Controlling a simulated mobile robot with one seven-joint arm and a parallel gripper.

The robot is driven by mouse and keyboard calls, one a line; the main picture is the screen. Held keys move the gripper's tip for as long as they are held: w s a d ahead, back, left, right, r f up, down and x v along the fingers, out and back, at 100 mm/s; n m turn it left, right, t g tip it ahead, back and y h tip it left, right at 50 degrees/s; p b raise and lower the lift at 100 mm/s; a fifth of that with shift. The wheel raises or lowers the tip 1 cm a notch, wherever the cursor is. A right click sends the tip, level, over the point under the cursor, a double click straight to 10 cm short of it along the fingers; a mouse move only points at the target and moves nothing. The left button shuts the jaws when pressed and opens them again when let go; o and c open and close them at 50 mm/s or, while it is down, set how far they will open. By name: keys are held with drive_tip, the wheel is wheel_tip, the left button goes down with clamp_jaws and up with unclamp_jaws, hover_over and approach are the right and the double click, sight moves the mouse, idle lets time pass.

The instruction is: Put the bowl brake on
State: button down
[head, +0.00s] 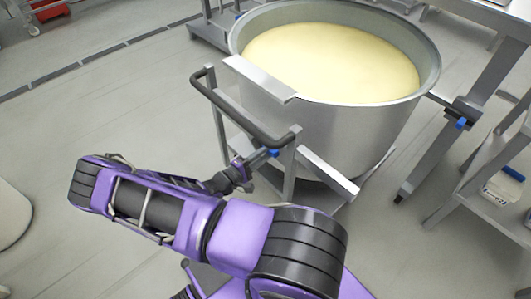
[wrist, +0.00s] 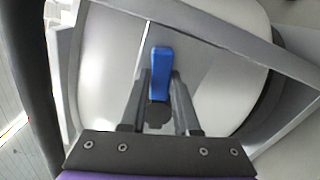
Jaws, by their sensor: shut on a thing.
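A large steel bowl (head: 320,125) full of pale yellow dough (head: 330,60) stands on a wheeled frame with a dark push handle (head: 240,115). A blue brake lever (wrist: 161,68) sits low on the frame below the handle in the wrist view. Its blue end also shows in the head view (head: 273,154). My gripper (wrist: 160,90) is shut on the blue lever, with one finger on each side of it. In the head view my gripper (head: 262,158) reaches in under the handle, and the fingertips are small there. The lever's pivot is hidden.
Another blue-tipped part (head: 461,124) shows on the frame at the right. A steel rack (head: 490,170) with a white tub (head: 503,187) stands at the right. A red crate (head: 50,10) is at the upper left.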

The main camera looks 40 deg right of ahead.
drive_tip(key=shift+s+f+m, duration=0.1)
drive_tip(key=shift+f+m, duration=0.25)
drive_tip(key=shift+m, duration=0.4)
drive_tip(key=shift+f+m, duration=0.3)
drive_tip(key=shift+m, duration=0.45)
drive_tip(key=c, duration=0.6)
unclamp_jaws()
drive_tip(key=shift+c, duration=0.2)
drive_tip(key=shift+a, duration=0.1)
drive_tip(key=s+a, duration=0.1)
drive_tip(key=a, duration=1.6)
drive_tip(key=shift+s+a, duration=0.15)
drive_tip(key=shift+s, duration=0.05)
